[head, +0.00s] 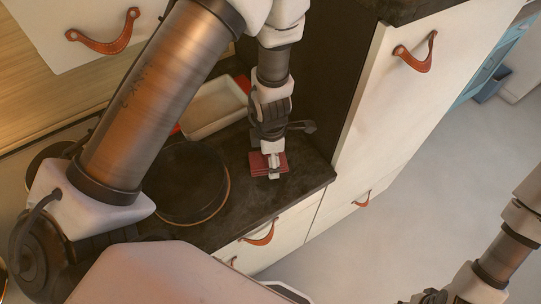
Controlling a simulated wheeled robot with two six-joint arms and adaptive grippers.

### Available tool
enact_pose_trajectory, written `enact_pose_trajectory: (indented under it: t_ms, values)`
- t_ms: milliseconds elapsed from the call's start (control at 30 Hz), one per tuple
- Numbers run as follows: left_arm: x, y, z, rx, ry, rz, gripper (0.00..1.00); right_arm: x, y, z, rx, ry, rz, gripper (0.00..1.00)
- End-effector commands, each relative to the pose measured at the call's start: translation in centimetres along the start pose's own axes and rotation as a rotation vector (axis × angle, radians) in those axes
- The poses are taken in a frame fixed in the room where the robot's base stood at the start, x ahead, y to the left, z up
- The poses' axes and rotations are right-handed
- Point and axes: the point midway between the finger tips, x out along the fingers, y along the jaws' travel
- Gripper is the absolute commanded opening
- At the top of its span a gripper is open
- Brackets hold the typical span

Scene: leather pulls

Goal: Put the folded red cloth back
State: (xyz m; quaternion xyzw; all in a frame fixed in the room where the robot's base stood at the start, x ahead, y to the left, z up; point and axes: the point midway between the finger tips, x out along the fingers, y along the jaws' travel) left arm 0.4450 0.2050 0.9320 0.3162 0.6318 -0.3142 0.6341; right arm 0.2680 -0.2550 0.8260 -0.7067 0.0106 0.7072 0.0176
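The folded red cloth (257,165) lies on the dark countertop, near its front edge and right of a round black pan. My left gripper (275,172) points down at the cloth, with its fingertips over or against its right part. The gripper hides some of the cloth. I cannot tell whether the fingers are closed on it. My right gripper (430,298) is at the bottom edge, right of centre, over the floor and away from the counter. It is partly cut off, and its finger opening is unclear.
The black pan (185,182) and a white tray with red ends (213,108) stand on the dark countertop (310,172). A tall white cabinet (395,110) with leather pulls rises right of the counter. Drawers with leather pulls (260,234) are below. Open floor lies at right.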

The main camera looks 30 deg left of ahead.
Motion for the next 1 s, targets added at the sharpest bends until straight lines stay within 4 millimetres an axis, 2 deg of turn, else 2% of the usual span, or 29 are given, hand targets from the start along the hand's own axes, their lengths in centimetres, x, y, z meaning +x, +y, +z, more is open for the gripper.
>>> enact_pose_trajectory:
  t_ms: [233,333,467,600,733,867,1000]
  values:
    - [-0.1,0.0,0.0,0.000,0.000,0.000,0.92,-0.1,0.0,0.0,-0.001,0.000,0.000,0.40]
    - [-0.8,0.0,0.0,0.000,-0.001,0.000,0.92,-0.8,0.0,0.0,-0.001,0.000,0.000,0.40]
    - [-3.5,0.0,0.0,0.001,-0.002,0.001,0.92,-2.7,0.0,0.0,-0.001,0.000,0.000,0.40]
    - [-7.4,0.1,0.0,0.002,-0.002,0.003,0.92,-5.1,0.0,0.0,-0.001,0.001,0.000,0.40]
    - [-10.3,0.1,0.0,0.001,-0.001,0.003,0.92,-6.4,-0.1,0.0,-0.001,0.001,0.000,0.40]
    - [-12.0,0.0,0.0,0.001,-0.001,0.001,0.92,-6.6,-0.1,0.0,-0.001,0.000,0.000,0.40]
    - [-12.4,0.0,0.0,0.001,0.000,0.000,0.92,-6.6,-0.1,0.0,0.000,0.000,0.000,0.40]
